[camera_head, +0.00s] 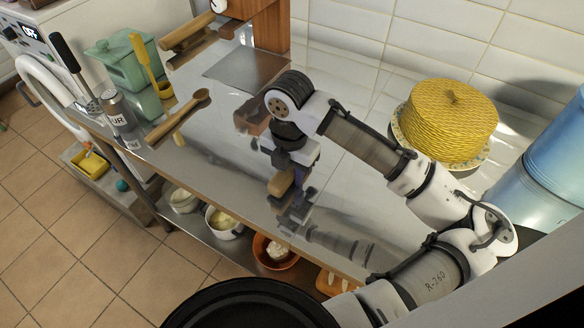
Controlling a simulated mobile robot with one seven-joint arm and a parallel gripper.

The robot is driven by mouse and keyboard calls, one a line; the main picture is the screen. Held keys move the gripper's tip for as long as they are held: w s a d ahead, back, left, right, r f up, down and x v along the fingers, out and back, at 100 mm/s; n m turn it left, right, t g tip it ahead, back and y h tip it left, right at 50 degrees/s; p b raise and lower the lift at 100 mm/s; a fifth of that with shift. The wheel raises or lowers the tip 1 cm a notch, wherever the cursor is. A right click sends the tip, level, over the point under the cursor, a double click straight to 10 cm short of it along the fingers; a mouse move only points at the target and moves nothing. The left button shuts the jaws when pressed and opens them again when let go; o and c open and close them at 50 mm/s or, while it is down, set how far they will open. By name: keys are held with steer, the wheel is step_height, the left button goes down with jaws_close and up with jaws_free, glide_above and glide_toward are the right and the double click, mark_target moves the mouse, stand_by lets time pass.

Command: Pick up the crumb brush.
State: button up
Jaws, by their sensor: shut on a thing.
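My gripper (287,178) points down over the front part of the shiny metal counter (225,135), near its middle. It is shut on a small tan wooden piece, which I take to be the crumb brush (279,183). Only part of the brush shows; the gripper covers the rest, and its bristles cannot be made out. Dark reflections lie just below it on the counter. I cannot tell whether the brush touches the counter.
A wooden spoon (178,117), a metal shaker (118,111) and a green container (125,65) stand or lie at the left. A yellow woven dome (448,122) and blue canisters (545,165) are at the right. Bowls, including an orange one (275,252), sit on the lower shelf.

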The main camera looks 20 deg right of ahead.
steer(key=shift+c, duration=0.6)
steer(key=shift+r, duration=0.1)
step_height(320, 180, up, 20)
steer(key=shift+b, duration=0.35)
steer(key=o, duration=0.5)
steer(key=c, duration=0.4)
steer(key=shift+o, duration=0.2)
